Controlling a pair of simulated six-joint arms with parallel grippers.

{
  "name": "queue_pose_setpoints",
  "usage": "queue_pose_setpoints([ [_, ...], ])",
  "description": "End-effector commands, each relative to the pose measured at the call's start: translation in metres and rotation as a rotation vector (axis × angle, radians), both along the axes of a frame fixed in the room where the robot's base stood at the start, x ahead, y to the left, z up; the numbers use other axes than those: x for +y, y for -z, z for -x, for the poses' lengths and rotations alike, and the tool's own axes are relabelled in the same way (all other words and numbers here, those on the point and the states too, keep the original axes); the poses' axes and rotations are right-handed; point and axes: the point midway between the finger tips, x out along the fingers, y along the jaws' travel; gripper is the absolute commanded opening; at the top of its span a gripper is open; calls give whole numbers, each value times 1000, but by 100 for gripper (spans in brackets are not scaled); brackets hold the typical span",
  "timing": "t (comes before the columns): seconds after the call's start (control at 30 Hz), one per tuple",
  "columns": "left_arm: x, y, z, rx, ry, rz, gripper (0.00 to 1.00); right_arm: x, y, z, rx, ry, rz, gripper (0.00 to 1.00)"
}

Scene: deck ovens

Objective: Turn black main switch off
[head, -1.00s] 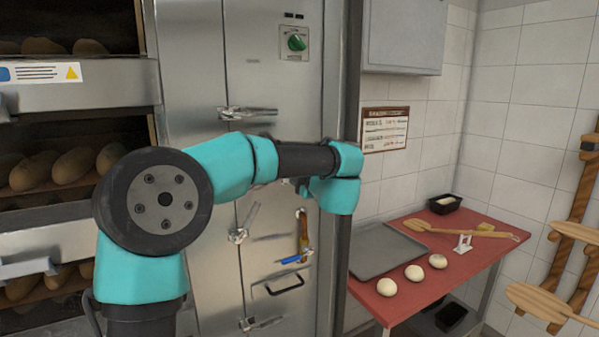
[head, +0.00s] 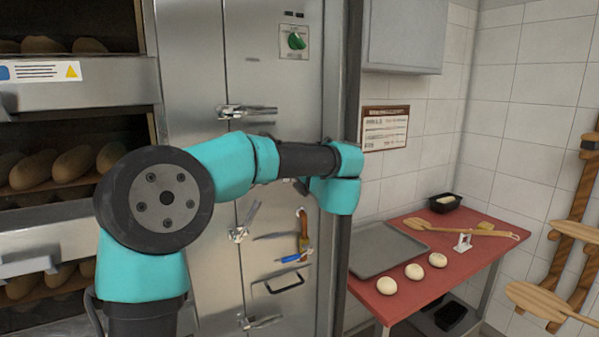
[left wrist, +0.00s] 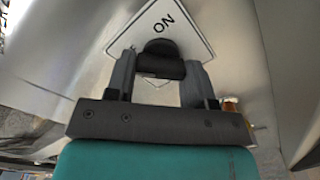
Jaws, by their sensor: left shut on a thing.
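The black main switch (left wrist: 160,58) shows in the left wrist view as a black knob in front of a white plate (left wrist: 189,22) with a dark border. The word ON is on the plate near its upper part, and the plate looks tilted in this view. My left gripper (left wrist: 158,72) has a finger on each side of the knob and is shut on it. In the head view my left arm hides the switch and most of this gripper. My right gripper is in neither view.
A steel cabinet door has a green knob (head: 296,41), a latch handle (head: 246,112) and a black pull handle (head: 285,284). Deck ovens with loaves stand at the left. A red table (head: 459,267) at the right holds a tray (head: 377,251) and dough balls.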

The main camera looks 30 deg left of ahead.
Motion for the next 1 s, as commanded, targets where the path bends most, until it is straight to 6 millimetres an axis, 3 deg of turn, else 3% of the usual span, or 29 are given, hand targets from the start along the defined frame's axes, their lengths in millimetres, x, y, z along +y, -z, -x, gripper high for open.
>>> queue_pose_setpoints([
  [0.3, -1, 1, 0, -98, 1, 60, 25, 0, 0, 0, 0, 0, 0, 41],
  [0.73, -1, 1, 0, -110, 1, 67, 25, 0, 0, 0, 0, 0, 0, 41],
  [0.77, -1, 1, 0, -109, 1, 66, 50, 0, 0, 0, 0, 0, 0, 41],
  [1.0, 0, 1, 0, -109, 1, 66, 73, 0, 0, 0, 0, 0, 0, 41],
])
